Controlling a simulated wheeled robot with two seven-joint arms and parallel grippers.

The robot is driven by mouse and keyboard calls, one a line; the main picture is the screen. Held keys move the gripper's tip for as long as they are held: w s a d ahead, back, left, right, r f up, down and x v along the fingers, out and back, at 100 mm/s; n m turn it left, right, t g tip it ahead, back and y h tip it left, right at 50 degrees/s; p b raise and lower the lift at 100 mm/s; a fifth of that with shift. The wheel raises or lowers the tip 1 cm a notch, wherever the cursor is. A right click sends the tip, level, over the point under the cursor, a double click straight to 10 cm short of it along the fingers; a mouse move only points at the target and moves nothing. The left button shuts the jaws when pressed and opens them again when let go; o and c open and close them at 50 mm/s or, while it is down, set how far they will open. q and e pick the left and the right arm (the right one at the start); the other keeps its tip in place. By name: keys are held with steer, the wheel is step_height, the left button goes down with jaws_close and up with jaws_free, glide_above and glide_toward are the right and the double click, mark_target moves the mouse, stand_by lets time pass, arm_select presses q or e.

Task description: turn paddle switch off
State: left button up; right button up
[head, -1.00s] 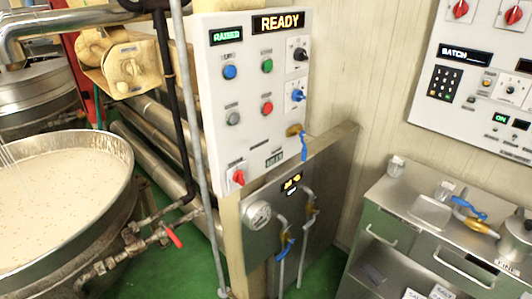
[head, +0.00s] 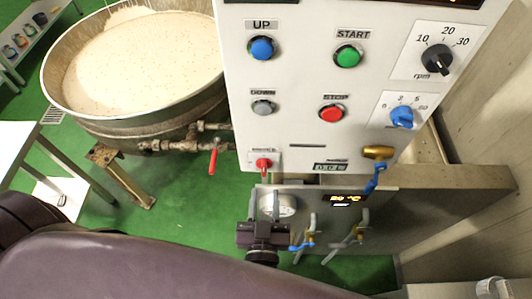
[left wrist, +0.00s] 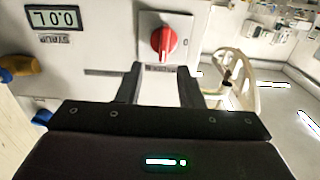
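The paddle switch appears to be the red rotary knob (head: 263,163) on a small white plate at the lower left of the white control panel (head: 300,75); its label is too small to read surely. The red knob (left wrist: 164,42) shows large in the left wrist view, its grip bar roughly upright in that picture. My left gripper (head: 265,200) is just below the knob in the head view, fingers apart and pointing at the panel. In the left wrist view the open fingers (left wrist: 160,70) are close to the knob, with nothing between them. My right gripper is not in view.
Blue (head: 262,47), green (head: 348,55) and red (head: 331,113) buttons sit above the knob. A gauge (head: 280,205) and blue-handled valves (head: 302,246) are below, close to my gripper. A kettle (head: 135,75) with a red-handled valve (head: 213,160) stands to the left.

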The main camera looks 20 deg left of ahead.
mark_target(264, 170)
arm_select(q)
steer(key=w, duration=0.1)
steer(key=w+a+r+p, duration=0.1)
steer(key=w, duration=0.1)
steer(key=shift+a+p, duration=0.2)
steer(key=shift+p, duration=0.1)
steer(key=p+x, duration=0.1)
steer(key=x, duration=0.2)
steer(key=shift+w+a+f, duration=0.1)
steer(key=shift+w+f, duration=0.1)
steer(key=shift+w, duration=0.25)
steer(key=shift+f, duration=0.15)
steer(key=shift+c, duration=0.6)
jaws_close()
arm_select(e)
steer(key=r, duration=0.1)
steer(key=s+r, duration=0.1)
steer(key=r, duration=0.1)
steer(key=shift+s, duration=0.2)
